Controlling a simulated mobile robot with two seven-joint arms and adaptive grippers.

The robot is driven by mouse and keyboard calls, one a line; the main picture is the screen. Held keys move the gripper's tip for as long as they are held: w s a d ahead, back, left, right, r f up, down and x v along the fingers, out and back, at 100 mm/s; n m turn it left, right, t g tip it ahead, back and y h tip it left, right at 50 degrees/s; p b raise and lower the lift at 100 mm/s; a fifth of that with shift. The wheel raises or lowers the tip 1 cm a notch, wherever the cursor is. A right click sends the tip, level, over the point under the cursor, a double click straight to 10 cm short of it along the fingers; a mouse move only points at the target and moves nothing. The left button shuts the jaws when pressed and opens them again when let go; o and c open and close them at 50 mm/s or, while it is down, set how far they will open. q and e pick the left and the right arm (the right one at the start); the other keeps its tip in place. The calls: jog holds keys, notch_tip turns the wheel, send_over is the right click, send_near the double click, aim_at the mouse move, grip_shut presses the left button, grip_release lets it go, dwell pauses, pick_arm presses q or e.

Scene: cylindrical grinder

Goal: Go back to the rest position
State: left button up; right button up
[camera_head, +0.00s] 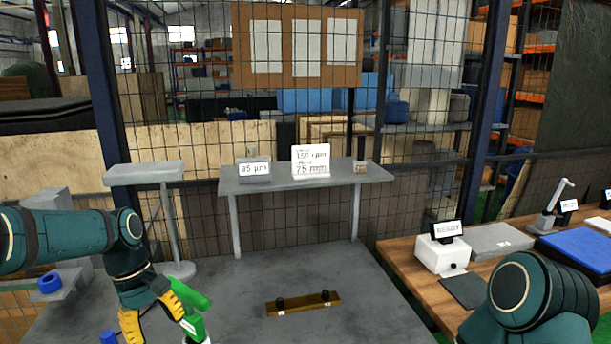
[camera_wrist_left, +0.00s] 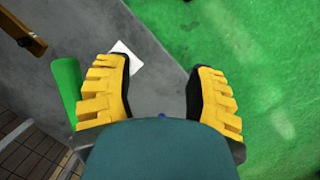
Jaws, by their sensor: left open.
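My left gripper (camera_head: 155,312) is low at the left of the head view, pointing down over the grey table. Its yellow fingers are spread; in the left wrist view the gripper (camera_wrist_left: 160,90) is open with nothing between the fingers. A green handle-like part (camera_head: 193,296) on a whitish base is close beside the right finger in the head view. A green cylinder (camera_wrist_left: 67,88) shows beside the left finger in the wrist view; I cannot tell if they touch. My right gripper is not in view; only part of my right arm shows at lower right.
A brass bar with two black knobs (camera_head: 303,303) lies on the grey table (camera_head: 240,280). Blue parts sit at the left. A raised grey shelf (camera_head: 270,184) holds signs. A wooden bench (camera_head: 400,262) at right carries a white device (camera_head: 441,254) and blue case (camera_head: 580,249).

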pick_arm(q)
notch_tip(320, 180, down, 11)
jog(key=w+d+m, duration=0.1)
jog(key=w+d, duration=0.1)
jog(key=d, duration=0.1)
jog(key=s+d+f+m+h, duration=0.15)
jog(key=s+d+f, duration=0.3)
jog(key=f, duration=0.55)
jog(key=s+d+f+m, duration=0.35)
jog(key=s+f, duration=0.25)
jog(key=f, duration=0.5)
jog(key=s+d+f+m+t, duration=0.15)
jog(key=s+d+f, duration=0.3)
jog(key=s, duration=0.45)
jog(key=w+d+r+m+t, duration=0.1)
jog(key=w+d+r+t, duration=0.1)
jog(key=w+r, duration=0.2)
jog(key=w, duration=0.2)
jog(key=shift+w+b, duration=0.3)
jog(key=shift+w, duration=0.05)
jog(key=shift+r, duration=0.1)
